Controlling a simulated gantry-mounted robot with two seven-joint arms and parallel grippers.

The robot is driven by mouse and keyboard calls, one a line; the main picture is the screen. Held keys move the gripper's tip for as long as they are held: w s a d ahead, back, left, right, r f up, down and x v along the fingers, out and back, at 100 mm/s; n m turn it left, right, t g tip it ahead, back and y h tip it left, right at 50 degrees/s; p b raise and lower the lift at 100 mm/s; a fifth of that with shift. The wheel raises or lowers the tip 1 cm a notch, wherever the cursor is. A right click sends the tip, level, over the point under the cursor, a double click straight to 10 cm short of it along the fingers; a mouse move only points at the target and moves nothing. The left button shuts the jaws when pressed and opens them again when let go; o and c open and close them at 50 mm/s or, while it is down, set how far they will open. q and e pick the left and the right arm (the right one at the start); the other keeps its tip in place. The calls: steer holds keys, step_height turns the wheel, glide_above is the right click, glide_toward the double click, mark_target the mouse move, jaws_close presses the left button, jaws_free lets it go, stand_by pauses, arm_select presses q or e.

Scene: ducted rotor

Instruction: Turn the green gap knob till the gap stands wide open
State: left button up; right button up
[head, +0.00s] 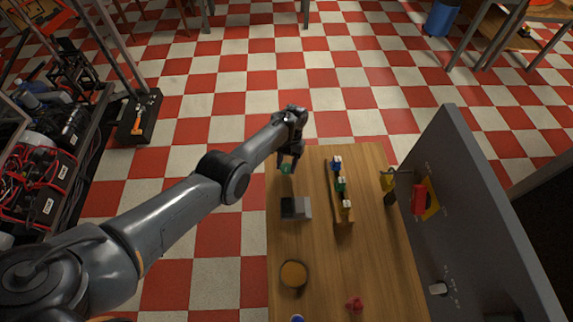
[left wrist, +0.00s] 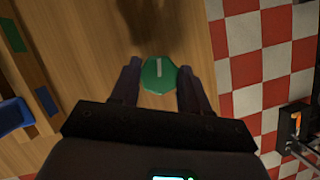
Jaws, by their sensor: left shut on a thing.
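The green gap knob (head: 286,168) is at the far left corner of the wooden table. In the left wrist view the knob (left wrist: 159,74) shows as a green octagonal top with a white line mark. My left gripper (head: 289,162) is over the knob, with one finger on each side, shut on it. In the left wrist view the two fingers (left wrist: 158,88) flank the knob. The gap itself cannot be made out. My right gripper is not in view.
A wooden rack (head: 342,190) with blue, green and yellow blocks stands right of the knob. A grey block (head: 296,207) and an orange-topped disc (head: 293,274) lie nearer. A grey upright panel (head: 470,220) with a red part (head: 419,199) bounds the right side.

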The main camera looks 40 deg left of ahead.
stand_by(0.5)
arm_select(q)
steer(key=o, duration=1.1)
steer(key=shift+c, duration=0.2)
steer(key=shift+w+r, duration=0.1)
steer(key=shift+r, duration=0.25)
steer(key=v, duration=1)
steer(key=shift+r, duration=0.1)
